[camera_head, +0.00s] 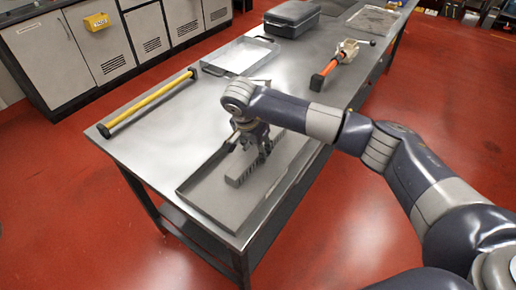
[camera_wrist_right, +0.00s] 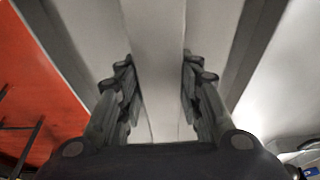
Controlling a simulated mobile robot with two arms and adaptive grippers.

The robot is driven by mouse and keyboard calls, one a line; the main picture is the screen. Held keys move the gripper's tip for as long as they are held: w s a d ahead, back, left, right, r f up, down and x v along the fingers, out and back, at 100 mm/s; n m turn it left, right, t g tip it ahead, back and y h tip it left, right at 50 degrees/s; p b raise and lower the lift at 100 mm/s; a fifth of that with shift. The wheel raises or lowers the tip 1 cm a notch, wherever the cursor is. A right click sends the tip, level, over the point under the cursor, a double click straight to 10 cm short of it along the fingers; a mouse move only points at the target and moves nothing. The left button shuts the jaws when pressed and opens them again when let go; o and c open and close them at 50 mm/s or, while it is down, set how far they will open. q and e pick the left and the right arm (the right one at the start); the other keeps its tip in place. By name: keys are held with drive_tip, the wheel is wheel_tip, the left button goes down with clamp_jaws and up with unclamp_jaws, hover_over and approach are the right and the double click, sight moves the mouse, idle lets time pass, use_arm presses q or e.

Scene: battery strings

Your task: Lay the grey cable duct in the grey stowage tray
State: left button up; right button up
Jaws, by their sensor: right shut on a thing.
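The grey cable duct (camera_head: 240,177), a long piece with a slotted side, lies lengthwise within the outline of the grey stowage tray (camera_head: 210,203) at the near end of the metal table. My right gripper (camera_head: 256,156) is above the tray, shut on the duct. In the right wrist view the duct (camera_wrist_right: 158,35) runs between the two fingers of the gripper (camera_wrist_right: 158,75), with tray walls on both sides. I cannot tell whether the duct touches the tray floor. My arm and gripper hide part of the duct. My left gripper is not in view.
A yellow bar with black ends (camera_head: 150,103) lies along the table's left edge. A shallow metal tray (camera_head: 205,69), a dark grey case (camera_head: 292,18) and an orange-handled tool (camera_head: 325,75) are farther back.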

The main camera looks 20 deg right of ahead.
drive_tip(key=o, duration=1.2)
drive_tip(key=shift+c, duration=0.2)
drive_tip(key=shift+r, duration=0.4)
drive_tip(key=v, duration=1.1)
drive_tip(key=shift+a+r+b, duration=0.15)
drive_tip(key=shift+r+b, duration=0.05)
drive_tip(key=shift+b, duration=0.1)
drive_tip(key=shift+s, duration=0.15)
